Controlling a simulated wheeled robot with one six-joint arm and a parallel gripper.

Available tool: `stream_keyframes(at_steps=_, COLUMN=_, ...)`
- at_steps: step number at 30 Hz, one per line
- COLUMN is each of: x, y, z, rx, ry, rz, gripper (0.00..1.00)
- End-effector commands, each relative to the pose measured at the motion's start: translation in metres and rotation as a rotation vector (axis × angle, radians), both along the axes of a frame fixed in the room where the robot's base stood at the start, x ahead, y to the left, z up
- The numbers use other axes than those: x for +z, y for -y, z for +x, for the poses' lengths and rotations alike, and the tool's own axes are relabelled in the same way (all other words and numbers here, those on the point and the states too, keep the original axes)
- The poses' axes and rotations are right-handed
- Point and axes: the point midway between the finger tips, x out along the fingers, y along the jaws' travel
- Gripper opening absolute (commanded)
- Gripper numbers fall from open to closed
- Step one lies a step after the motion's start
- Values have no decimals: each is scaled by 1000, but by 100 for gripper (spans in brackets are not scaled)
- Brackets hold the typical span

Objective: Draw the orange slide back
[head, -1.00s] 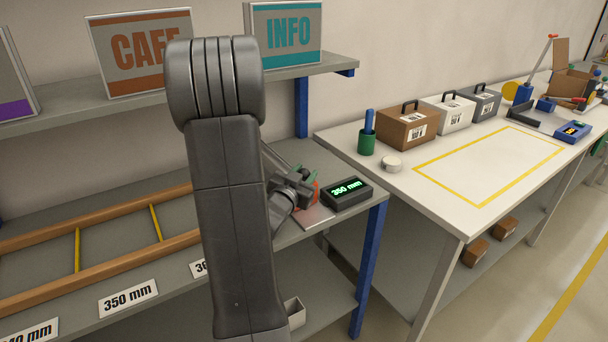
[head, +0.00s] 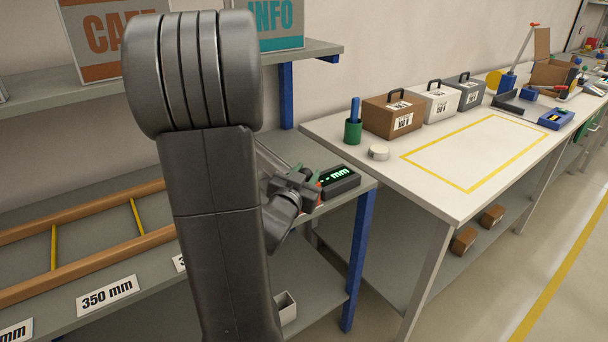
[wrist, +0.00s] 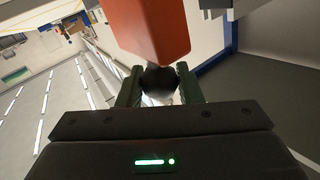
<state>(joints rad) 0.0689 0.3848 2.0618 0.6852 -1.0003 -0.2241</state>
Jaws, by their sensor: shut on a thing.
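The orange slide (wrist: 150,28) is a rounded orange block at the top of the wrist view. A dark round knob (wrist: 160,78) shows at its near end. My gripper (wrist: 159,86) has its two green fingers on either side of that knob and is shut on it. In the head view my gripper (head: 308,183) is at the right end of the grey bench, beside the black readout (head: 340,181). Only a sliver of orange shows there; my arm and gripper hide most of the slide. The readout shows green dashes and "mm".
Wooden rails (head: 90,211) with yellow crossbars lie on the bench at left, behind a "350 mm" label (head: 107,296). A shelf (head: 310,52) with signs is above. The white table (head: 420,200) at right holds a green cup (head: 353,131), a white puck (head: 379,152) and cases.

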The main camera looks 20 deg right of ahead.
Motion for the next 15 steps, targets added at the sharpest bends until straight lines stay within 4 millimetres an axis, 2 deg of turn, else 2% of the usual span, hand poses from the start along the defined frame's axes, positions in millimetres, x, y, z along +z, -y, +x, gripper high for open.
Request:
stream_keyframes(at_steps=1, x=-2, y=1, z=-3, rx=-6, ry=-4, rz=2, gripper=36)
stream_keyframes(at_steps=3, x=-2, y=1, z=-3, rx=-6, ry=-4, rz=2, gripper=50)
stream_keyframes(at_steps=4, x=-1, y=1, z=-2, rx=-5, ry=-4, rz=2, gripper=52)
stream_keyframes(at_steps=15, x=-1, y=-4, z=-6, rx=-3, ry=-2, rz=1, gripper=52)
